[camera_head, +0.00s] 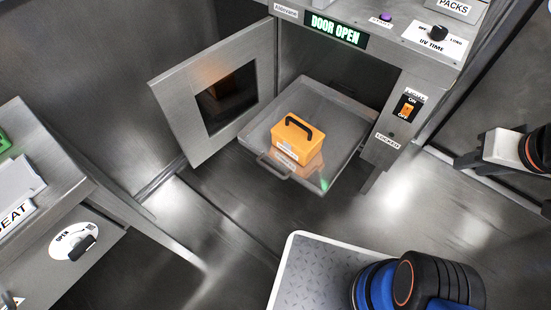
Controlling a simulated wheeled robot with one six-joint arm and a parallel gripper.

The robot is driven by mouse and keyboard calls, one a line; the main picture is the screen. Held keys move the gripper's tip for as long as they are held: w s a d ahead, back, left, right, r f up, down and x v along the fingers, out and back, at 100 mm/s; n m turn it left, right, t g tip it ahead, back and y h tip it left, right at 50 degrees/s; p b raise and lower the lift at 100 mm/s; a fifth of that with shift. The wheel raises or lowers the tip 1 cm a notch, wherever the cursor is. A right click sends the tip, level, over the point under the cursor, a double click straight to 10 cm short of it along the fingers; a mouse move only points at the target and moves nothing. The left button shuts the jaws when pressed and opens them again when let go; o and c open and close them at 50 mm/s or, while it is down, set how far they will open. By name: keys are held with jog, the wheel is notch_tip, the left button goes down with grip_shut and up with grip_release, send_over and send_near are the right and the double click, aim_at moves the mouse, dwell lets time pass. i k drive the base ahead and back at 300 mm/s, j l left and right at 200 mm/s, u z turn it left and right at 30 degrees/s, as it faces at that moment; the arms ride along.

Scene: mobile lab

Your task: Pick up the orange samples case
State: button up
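The orange samples case (290,142) sits upright on a metal tray (258,137) that is slid out of an open chamber. It has a black carry handle on top and a white label on its front. The tray has its own handle at its front edge. Part of my arm shows at the right edge, well apart from the case.
The chamber's door (178,88) stands open to the left of the tray. A lit "DOOR OPEN" display (338,29) is above. A panel with an orange switch (406,109) is to the right. A metal bench (60,180) stands at the left. Floor in front of the tray is clear.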

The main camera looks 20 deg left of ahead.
aim_at(294, 136)
jog(key=k+j+u, duration=0.1)
jog(key=u, duration=0.25)
jog(key=k+j+u, duration=0.1)
jog(key=j+u, duration=0.4)
jog(key=u, duration=0.2)
